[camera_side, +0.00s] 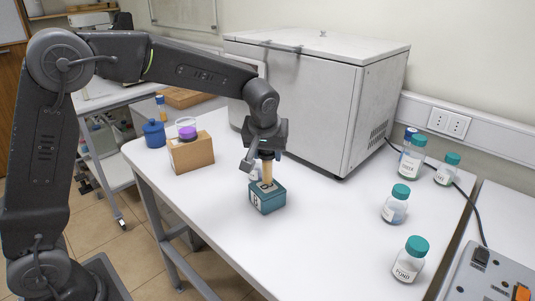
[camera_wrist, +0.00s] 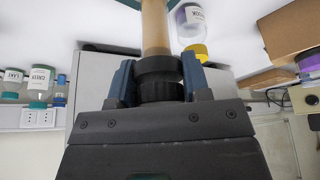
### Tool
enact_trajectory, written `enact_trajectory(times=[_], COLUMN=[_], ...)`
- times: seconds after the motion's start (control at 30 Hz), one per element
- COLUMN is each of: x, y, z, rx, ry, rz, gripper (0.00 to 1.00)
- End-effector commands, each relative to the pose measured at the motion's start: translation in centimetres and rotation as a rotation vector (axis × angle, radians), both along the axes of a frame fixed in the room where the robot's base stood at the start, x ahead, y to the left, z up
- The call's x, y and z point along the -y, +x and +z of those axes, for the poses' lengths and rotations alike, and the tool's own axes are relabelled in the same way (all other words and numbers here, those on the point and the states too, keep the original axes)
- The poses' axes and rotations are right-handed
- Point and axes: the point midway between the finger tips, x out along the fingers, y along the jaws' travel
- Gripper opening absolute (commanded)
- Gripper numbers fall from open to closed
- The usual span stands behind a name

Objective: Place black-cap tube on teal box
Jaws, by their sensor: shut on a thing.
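The black-cap tube (camera_side: 267,173), filled with a tan content, stands upright above the teal box (camera_side: 268,199) in the side view. Its lower end meets the box top; I cannot tell whether it is seated in it. My gripper (camera_side: 264,150) is above the box, shut on the tube's black cap. In the wrist view, my gripper (camera_wrist: 158,80) has a finger on each side of the black cap, and the tan tube (camera_wrist: 155,28) runs toward the top edge. A bit of the teal box (camera_wrist: 125,20) shows behind it.
A jar with a yellow cap (camera_wrist: 197,50) stands close by the tube. A cardboard-brown box (camera_side: 192,152) is at left, a large white machine (camera_side: 320,105) behind. Several teal-capped jars, one at front (camera_side: 410,262), stand at right. The table front is clear.

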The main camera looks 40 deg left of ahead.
Motion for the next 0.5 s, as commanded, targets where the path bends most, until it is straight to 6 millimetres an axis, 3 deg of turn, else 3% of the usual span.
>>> enact_trajectory(times=[0.47,0.5], x=[-0.03,-0.03], y=[-0.01,-0.01], z=[-1.18,-1.18], rx=[0.001,0.001], ry=[0.001,0.001], rz=[0.0,0.0], gripper=[0.19,0.46])
